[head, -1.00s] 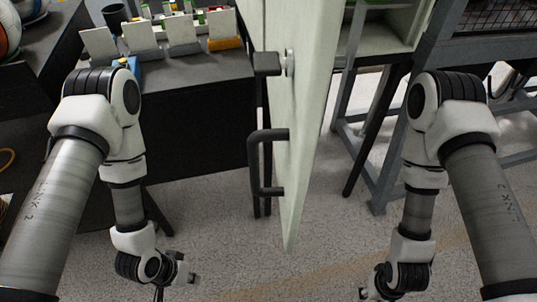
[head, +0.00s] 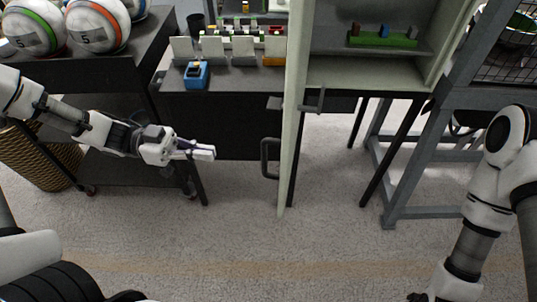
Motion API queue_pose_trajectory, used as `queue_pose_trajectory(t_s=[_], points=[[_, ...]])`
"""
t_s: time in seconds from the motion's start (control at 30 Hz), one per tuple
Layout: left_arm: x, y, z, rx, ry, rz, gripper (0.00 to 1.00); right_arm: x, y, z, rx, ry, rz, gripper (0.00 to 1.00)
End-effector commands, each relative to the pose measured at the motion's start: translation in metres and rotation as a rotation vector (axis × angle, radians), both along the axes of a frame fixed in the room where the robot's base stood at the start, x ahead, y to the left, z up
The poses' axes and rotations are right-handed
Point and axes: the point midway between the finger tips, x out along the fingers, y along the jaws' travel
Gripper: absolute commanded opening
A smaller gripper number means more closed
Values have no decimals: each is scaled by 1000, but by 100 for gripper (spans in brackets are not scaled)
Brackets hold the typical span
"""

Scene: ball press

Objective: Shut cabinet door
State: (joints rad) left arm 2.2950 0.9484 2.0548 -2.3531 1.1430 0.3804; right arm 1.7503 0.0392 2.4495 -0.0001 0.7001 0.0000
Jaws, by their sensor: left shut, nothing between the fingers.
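The pale green cabinet door (head: 297,110) stands open, seen nearly edge-on, pointing toward me. Its dark bar handle (head: 268,158) is on its left face, and a smaller dark latch (head: 312,102) shows near its middle. The open cabinet (head: 400,65) is behind it to the right, with a shelf inside. My left gripper (head: 209,152) is shut and empty, to the left of the door and its handle, apart from both. My right arm is at the right edge; its gripper (head: 418,297) is mostly cut off by the bottom edge.
A dark table (head: 225,78) behind the door holds white cards and a blue device (head: 196,75). A rack with balls (head: 97,24) and a wicker basket (head: 38,158) are at the left. A grey metal frame (head: 400,215) stands at the right. The floor before the door is clear.

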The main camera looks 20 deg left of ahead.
Motion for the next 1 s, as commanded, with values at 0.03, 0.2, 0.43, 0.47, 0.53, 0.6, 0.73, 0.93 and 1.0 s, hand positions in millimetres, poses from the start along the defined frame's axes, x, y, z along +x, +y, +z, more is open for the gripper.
queue_pose_trajectory(t_s=[0.03,0.2,0.43,0.47,0.53,0.6,0.73,0.93,1.0], points=[[-1,-7,-4,2,4,-6,0,0,0,-4,0,1,0,40],[2,-42,-4,6,8,-9,0,-1,0,-6,0,1,-1,40],[7,-91,-2,6,9,-8,0,0,0,-1,0,1,-1,40],[8,-97,-2,6,8,-8,0,0,0,1,0,1,-1,40],[9,-109,-1,5,8,-7,0,0,0,6,0,1,-1,40],[11,-119,0,4,6,-6,0,0,0,9,0,1,-1,40],[13,-129,-1,3,4,-2,0,0,0,11,0,1,-1,40],[13,-131,-2,2,3,0,0,0,0,11,0,1,-1,40],[13,-131,-2,2,3,0,0,0,0,11,0,1,-1,40]])
